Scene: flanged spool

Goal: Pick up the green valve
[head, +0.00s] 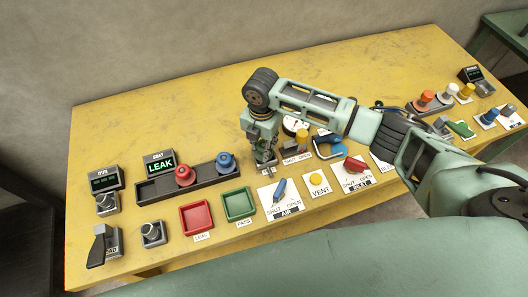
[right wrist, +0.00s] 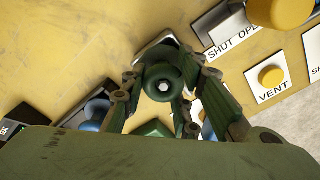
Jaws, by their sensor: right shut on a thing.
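The green valve (right wrist: 162,84), a dark green round body with a pale centre, sits between the two fingers of my right gripper (right wrist: 160,95) in the right wrist view. The fingers are shut on it from both sides. In the head view my right gripper (head: 265,163) points down over the yellow table, just right of the blue valve; it hides most of the green valve there. I cannot tell whether the valve is clear of the surface beneath it. My left gripper is not in view.
A black rack (head: 204,180) holds a red valve (head: 184,175) and a blue valve (head: 225,162). A red tray (head: 196,217) and a green tray (head: 238,204) lie in front. Labelled switches and a yellow vent button (head: 316,180) stand right. The table's back left (head: 150,120) is clear.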

